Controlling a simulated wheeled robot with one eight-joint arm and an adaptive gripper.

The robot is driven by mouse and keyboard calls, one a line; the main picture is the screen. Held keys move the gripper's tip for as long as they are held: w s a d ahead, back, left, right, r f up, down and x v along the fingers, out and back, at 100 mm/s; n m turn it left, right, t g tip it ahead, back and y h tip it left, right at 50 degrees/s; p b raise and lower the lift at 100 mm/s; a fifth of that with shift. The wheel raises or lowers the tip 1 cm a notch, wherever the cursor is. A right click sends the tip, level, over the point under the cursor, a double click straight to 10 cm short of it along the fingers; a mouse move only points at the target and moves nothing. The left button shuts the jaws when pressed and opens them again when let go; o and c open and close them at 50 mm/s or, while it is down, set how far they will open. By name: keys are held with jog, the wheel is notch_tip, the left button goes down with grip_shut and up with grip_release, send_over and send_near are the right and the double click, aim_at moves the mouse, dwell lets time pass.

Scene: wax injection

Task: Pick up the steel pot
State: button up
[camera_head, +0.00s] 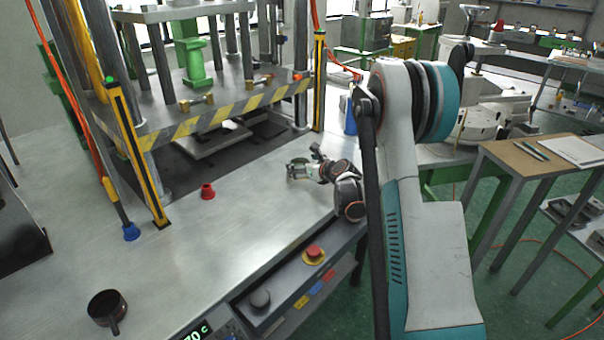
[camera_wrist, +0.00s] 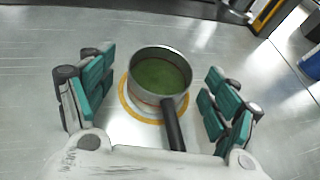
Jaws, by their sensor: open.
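The steel pot (camera_wrist: 160,82) stands upright on the metal bench in the wrist view, with green contents and a black handle pointing toward my wrist. A yellow-orange ring (camera_wrist: 131,112) on the bench surrounds its base. My gripper (camera_wrist: 158,88) is open, with one teal-padded finger on each side of the pot and visible gaps to both. In the head view the pot (camera_head: 297,172) is small and partly hidden by my gripper (camera_head: 310,168) near the bench's right edge.
A dark pot (camera_head: 106,308) sits at the front left of the bench (camera_head: 200,255). A red cup-like piece (camera_head: 207,191) stands mid-bench. The striped press frame (camera_head: 225,112) rises behind. A red stop button (camera_head: 314,252) is on the front panel. The bench between is clear.

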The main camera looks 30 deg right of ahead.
jog(key=shift+w+f, duration=0.15)
jog(key=shift+w, duration=0.1)
jog(key=c, duration=1.3)
jog(key=shift+c, duration=0.2)
